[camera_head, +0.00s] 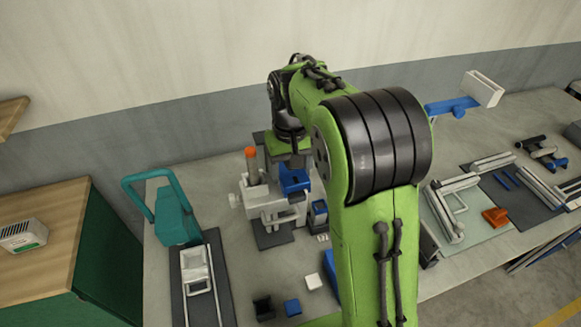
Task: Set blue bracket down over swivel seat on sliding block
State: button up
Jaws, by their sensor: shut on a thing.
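My gripper (294,161) points down over the left middle of the table, seen from behind my arm. It is shut on a blue piece that looks like the blue bracket (293,182). My wrist and forearm hide part of it. A light grey fixture with a knob (262,203) stands just left of the bracket on a dark base plate (272,238). I cannot tell which part is the sliding block or the swivel seat, nor whether the bracket touches the fixture.
A teal press (177,215) stands at the left. A small black box (263,307), a blue block (292,307) and a white block (314,281) lie near the front. An orange-topped post (251,157) stands behind the fixture. Grey rails (451,205) and an orange piece (495,217) lie at the right.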

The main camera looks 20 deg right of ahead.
jog(key=shift+f+b, duration=0.6)
jog(key=shift+f, duration=0.25)
jog(key=o, duration=1.3)
jog(key=shift+o, duration=0.2)
notch_tip(320, 180, up, 16)
jog(key=p, duration=0.3)
jog(key=s+f+t+b, duration=0.2)
jog(key=s+f, duration=0.4)
jog(key=s, duration=0.5)
jog(key=s+f+t+b, duration=0.3)
jog(key=s+f, duration=0.3)
jog(key=s, duration=0.5)
jog(key=shift+s+t+b, duration=0.3)
jog(key=shift+b, duration=0.2)
